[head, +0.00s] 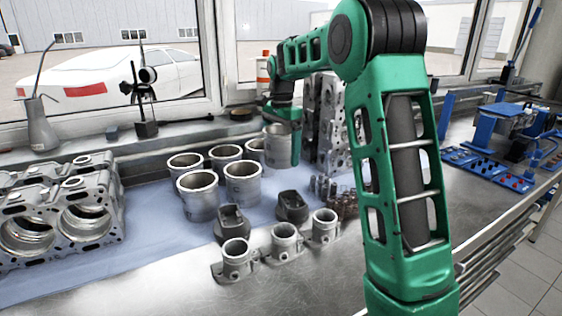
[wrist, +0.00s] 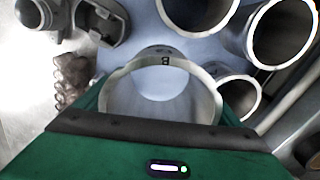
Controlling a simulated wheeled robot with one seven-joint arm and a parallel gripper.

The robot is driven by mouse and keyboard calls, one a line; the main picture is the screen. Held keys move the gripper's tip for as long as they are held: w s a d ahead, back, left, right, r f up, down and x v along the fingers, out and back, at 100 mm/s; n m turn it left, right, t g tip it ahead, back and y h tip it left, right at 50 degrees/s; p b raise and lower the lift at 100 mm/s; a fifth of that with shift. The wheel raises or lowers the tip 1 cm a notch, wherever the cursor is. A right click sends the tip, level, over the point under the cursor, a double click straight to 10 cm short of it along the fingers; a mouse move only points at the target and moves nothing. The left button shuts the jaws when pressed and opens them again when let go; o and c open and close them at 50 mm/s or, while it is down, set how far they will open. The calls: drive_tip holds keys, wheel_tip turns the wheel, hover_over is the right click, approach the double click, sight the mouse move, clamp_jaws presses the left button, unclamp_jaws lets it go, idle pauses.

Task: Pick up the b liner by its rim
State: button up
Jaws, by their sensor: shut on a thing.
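The b liner (wrist: 165,62) is a grey metal cylinder with a dark letter B on its rim, directly below my gripper in the wrist view. In the head view the b liner (head: 277,148) is at the back right of the liner group. My gripper (head: 285,122) is shut on it at its upper end, with a green finger down its right side. The exact finger contact is hidden, and I cannot tell whether its base is clear of the mat.
Several other liners (head: 198,197) stand close by on the blue mat (head: 150,215). Two dark pistons (head: 291,206) and small ringed parts (head: 284,243) are in front. An engine block (head: 60,215) is at left, and a tall grey casting (head: 332,130) is just right of the b liner.

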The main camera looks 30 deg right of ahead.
wheel_tip(320, 180, up, 11)
drive_tip(key=shift+f, duration=0.15)
idle(2.0)
